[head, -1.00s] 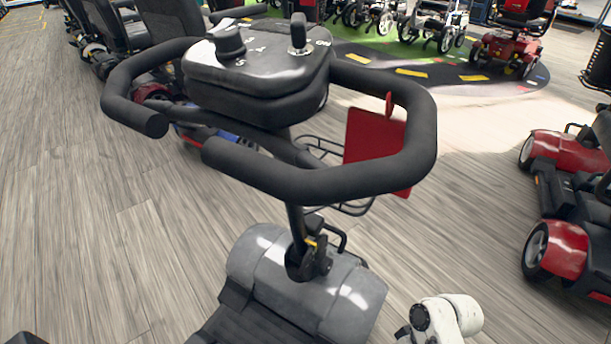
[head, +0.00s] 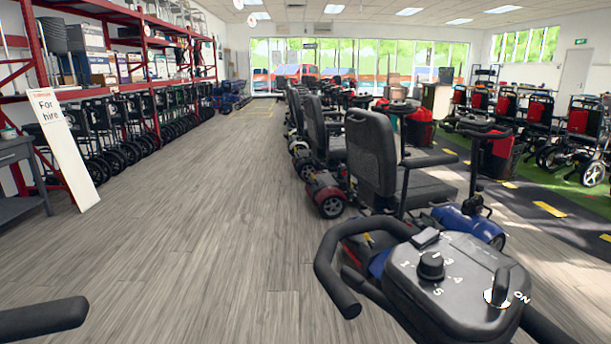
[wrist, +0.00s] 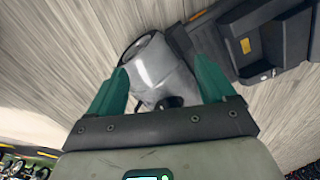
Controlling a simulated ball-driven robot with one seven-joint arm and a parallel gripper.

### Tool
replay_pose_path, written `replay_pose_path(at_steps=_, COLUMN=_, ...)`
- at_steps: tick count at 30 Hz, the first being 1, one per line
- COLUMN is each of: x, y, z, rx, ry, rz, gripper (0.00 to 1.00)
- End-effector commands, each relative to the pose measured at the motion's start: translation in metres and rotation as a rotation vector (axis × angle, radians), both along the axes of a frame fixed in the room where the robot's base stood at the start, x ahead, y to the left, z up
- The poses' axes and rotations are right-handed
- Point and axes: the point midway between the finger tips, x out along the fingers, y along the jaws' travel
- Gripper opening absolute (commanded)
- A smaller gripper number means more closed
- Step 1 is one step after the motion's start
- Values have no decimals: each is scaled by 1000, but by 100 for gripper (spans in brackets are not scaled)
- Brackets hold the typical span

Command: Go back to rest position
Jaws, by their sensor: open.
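My gripper (wrist: 160,92) shows in the wrist view with its two green fingers spread apart and nothing between them. Beyond the fingers is the grey body of a scooter (wrist: 168,70) with a wheel, standing on the wood floor; the fingers look apart from it, though the exact gap is hard to tell. My gripper is not seen in the head view. In the head view the scooter's control console (head: 455,285) is at the bottom right, with a dial, a key-like switch marked ON and black handlebars.
A row of scooters (head: 372,165) runs back from the console. Red shelving (head: 145,65) with folded wheelchairs beneath stands left, with a "For hire" board (head: 62,145) leaning in front. More wheelchairs (head: 510,115) stand right. The wood floor (head: 205,205) between is clear.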

Motion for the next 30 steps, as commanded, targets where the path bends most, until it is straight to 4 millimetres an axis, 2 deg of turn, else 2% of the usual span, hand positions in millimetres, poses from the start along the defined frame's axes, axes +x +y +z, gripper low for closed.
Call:
replay_pose_path(at_steps=1, x=0, y=0, z=31, rx=0, ry=0, rz=0, gripper=83)
replay_pose_path(at_steps=18, x=0, y=0, z=192, rx=0, ry=0, rz=4, gripper=83)
replay_pose_path(at_steps=24, x=0, y=0, z=235, rx=0, ry=0, rz=5, gripper=83)
replay_pose_path(at_steps=30, x=0, y=0, z=251, rx=-1, ry=1, rz=6, gripper=83)
